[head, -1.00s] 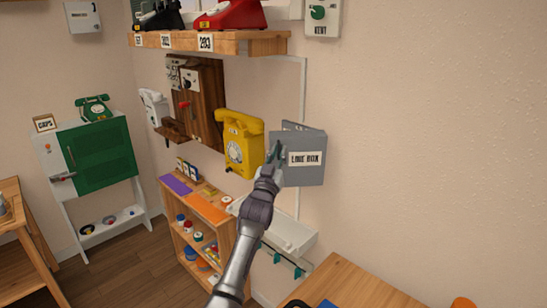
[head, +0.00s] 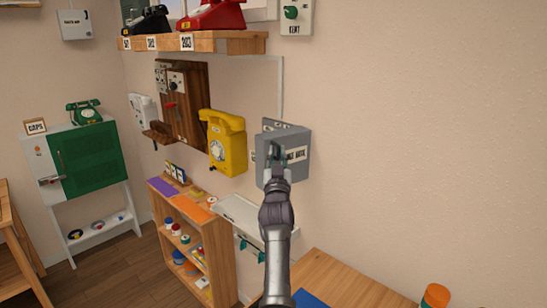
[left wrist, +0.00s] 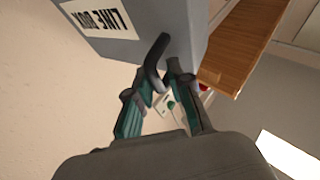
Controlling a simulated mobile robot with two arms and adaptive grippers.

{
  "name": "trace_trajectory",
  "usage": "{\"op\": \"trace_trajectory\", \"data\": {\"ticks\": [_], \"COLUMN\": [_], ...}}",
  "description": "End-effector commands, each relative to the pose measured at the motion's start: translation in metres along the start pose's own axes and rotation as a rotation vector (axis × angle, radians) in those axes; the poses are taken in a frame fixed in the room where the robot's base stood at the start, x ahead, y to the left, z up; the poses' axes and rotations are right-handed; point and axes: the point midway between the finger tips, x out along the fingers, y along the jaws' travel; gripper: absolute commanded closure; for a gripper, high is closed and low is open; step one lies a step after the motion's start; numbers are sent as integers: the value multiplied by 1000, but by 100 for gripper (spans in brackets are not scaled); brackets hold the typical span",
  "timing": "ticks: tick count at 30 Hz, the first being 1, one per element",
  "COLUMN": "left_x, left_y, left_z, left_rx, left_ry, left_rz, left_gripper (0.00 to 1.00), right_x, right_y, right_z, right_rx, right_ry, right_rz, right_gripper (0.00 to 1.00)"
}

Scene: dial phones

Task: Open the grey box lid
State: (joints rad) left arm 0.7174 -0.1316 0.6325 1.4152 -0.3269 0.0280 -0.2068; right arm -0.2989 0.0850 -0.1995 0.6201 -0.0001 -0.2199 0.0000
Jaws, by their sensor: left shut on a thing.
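The grey box (head: 297,140) is on the wall right of the yellow phone, with a white "LINE BOX" label on its front. My left gripper (head: 277,158) is in front of it and covers part of the label. In the left wrist view the grey box (left wrist: 150,40) fills the top, its label upside down. There my left gripper (left wrist: 158,75) is shut on a dark curved handle (left wrist: 154,60) at the box's edge. I cannot tell how far the lid stands from the box. My right gripper is not in view.
The yellow phone (head: 224,145) hangs close left of the box. A shelf (head: 215,44) with phones is above left. A white ledge (head: 240,214) and a wooden bookcase (head: 190,235) are below. The wall to the right is bare. A wooden table (head: 345,285) is at the bottom.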

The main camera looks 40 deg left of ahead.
Motion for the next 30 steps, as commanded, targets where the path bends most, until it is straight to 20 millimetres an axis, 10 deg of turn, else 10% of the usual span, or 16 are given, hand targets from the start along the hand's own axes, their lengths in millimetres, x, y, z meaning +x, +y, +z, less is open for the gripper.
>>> {"op": "trace_trajectory", "data": {"ticks": [9, 10, 13, 30], "left_x": [4, 4, 4, 3], "left_y": [6, 6, 6, 5], "left_z": [-10, -10, -10, -8], "left_rx": [1, 1, 0, -1], "left_ry": [15, 15, 16, 11], "left_rz": [7, 7, 6, 5], "left_gripper": [100, 79, 63, 63], "right_x": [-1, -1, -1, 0], "right_y": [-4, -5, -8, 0], "right_z": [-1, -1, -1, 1], "right_rx": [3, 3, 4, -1], "right_ry": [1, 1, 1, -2], "right_rz": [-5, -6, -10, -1], "right_gripper": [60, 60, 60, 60]}}
